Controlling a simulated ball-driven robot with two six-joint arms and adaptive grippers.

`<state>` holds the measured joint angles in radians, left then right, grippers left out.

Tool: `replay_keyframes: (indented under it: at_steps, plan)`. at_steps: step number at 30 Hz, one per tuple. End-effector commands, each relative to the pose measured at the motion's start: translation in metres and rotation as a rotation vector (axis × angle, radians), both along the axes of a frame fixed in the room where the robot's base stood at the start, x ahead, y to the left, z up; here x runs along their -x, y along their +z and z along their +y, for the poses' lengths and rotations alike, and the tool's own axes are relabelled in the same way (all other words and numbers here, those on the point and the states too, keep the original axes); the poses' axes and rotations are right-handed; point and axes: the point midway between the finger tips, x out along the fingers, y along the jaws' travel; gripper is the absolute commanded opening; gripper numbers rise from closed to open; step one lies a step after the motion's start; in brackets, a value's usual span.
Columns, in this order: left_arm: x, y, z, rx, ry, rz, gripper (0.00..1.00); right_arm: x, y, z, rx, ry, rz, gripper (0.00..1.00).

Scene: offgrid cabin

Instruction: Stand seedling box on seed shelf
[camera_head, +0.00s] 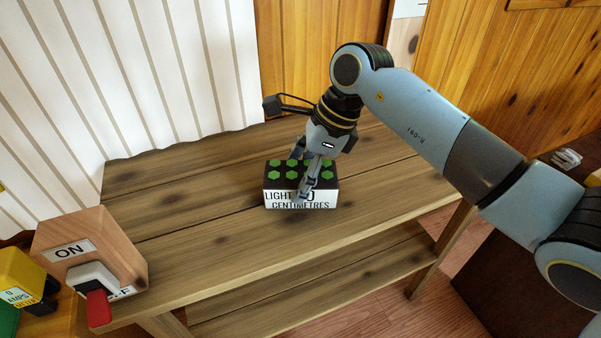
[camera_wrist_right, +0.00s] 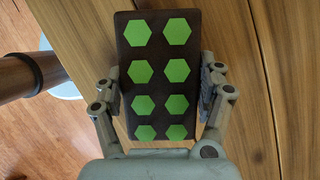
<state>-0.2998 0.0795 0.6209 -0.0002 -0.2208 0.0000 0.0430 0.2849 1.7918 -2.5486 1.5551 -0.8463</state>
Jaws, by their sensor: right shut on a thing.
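The seedling box (camera_head: 280,199) is a small dark box with green hexagons on top and a white front label reading "LIGHT" and "CENTIMETRES". It is upright at the wooden seed shelf's (camera_head: 190,237) top board, near the middle; I cannot tell whether its base touches the wood. My right gripper (camera_head: 307,182) comes down from above and is shut on the box, a finger on either side. In the right wrist view the box (camera_wrist_right: 160,62) lies between the two fingers (camera_wrist_right: 163,98). My left gripper is not in view.
A wooden block with an "ON" sign (camera_head: 68,250) and a red-tipped switch (camera_head: 98,305) is at the left front. A yellow device (camera_head: 22,280) is beside it. A lower shelf board (camera_head: 330,280) runs underneath. The top board is clear on both sides of the box.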

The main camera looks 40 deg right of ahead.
Motion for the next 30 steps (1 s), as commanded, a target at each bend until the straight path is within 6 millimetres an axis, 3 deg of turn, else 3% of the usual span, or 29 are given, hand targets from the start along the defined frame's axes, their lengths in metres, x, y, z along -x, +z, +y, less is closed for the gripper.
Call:
replay_keyframes:
  at_steps: [7, 8, 13, 23, 26, 30]
  plan:
    - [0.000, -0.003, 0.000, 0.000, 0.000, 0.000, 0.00, 0.000, -0.003, 0.000, -0.001, 0.001, -0.002, 0.21]
    - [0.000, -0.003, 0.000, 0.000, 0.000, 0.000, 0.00, 0.000, -0.003, 0.000, 0.000, 0.000, 0.000, 0.74]
    - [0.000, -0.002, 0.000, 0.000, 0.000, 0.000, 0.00, 0.000, -0.002, 0.000, -0.001, 0.000, -0.001, 0.96]
    - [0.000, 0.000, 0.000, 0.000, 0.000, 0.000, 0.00, 0.000, 0.001, 0.000, -0.001, 0.000, -0.001, 0.98]
    - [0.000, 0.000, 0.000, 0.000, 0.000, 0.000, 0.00, 0.001, 0.009, -0.003, 0.001, 0.000, -0.005, 0.98]
    - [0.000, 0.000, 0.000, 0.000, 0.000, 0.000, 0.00, 0.007, 0.034, -0.013, 0.005, 0.002, -0.005, 0.98]
